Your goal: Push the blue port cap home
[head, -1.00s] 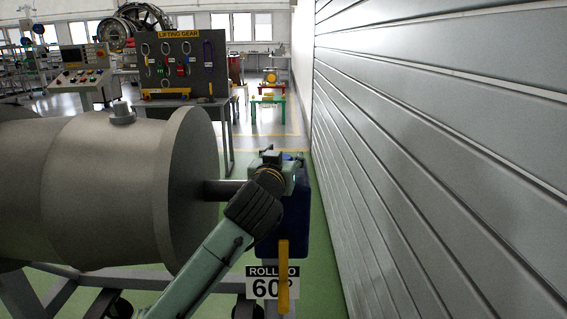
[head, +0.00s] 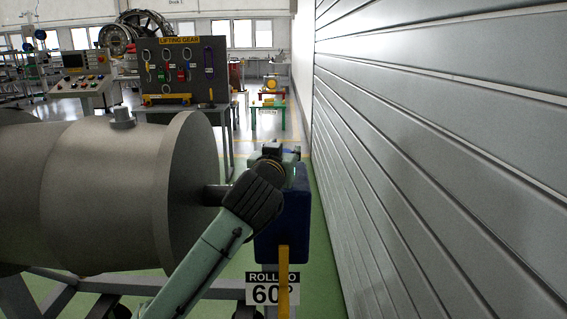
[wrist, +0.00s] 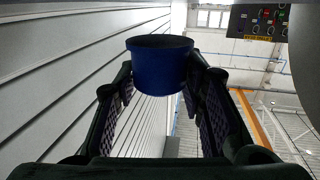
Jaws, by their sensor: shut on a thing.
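The blue port cap (wrist: 160,67) is a short, round, blue cup-like piece with a dark, hollow-looking face. In the wrist view it sits between the fingertips of my gripper (wrist: 160,88), which is shut on it. Nothing is seen touching the cap's far side. In the head view the cap cannot be made out, and my arm hides most of the gripper. No port for it can be picked out with certainty in either view.
A large grey engine casing (head: 95,195) with a flat end flange fills the left, with a small boss (head: 122,118) on top. A blue box (head: 288,217) with a yellow handle (head: 284,275) stands behind my arm. A ribbed grey shutter wall (head: 440,150) bounds the right.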

